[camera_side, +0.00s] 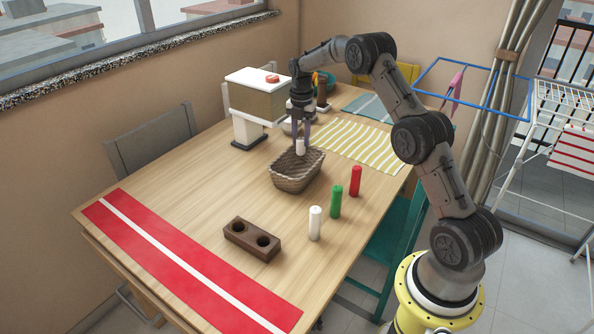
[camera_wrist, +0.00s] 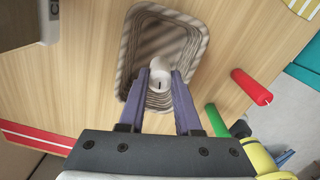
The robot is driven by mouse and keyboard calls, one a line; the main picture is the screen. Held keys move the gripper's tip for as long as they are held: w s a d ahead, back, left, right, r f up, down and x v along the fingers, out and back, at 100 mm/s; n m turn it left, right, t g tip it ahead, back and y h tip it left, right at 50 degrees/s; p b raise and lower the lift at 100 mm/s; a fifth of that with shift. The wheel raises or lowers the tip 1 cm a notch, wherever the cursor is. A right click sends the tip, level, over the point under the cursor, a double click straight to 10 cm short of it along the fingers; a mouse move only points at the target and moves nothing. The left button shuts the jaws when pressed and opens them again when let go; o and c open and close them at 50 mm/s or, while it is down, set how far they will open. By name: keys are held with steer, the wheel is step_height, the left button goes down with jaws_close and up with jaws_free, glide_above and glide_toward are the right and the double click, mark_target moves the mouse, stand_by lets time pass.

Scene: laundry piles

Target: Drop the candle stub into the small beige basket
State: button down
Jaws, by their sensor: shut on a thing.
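My gripper (camera_side: 302,138) is shut on a short white candle stub (camera_side: 300,147), which hangs over the small beige basket. In the wrist view the stub (camera_wrist: 160,77) is between the two purple fingers (camera_wrist: 160,88), with its dark wick facing the camera. The woven basket (camera_side: 287,182) stands on the table and looks empty where its inside shows. In the wrist view its rim (camera_wrist: 203,30) surrounds the stub on the far side. The near part of the basket is partly hidden by my fingers. I cannot tell exactly how high the stub is above the basket floor.
White (camera_side: 315,223), green (camera_side: 336,201) and red (camera_side: 356,181) candles stand right of the basket. A dark wooden holder with two holes (camera_side: 252,240) lies in front. A box on a stand (camera_side: 257,97) is behind left. A striped yellow cloth (camera_side: 355,143) lies behind right.

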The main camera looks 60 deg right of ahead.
steer(key=shift+f, duration=1.7)
steer(key=c, duration=0.5)
jaws_free()
step_height(320, 180, up, 14)
steer(key=shift+f, duration=0.1)
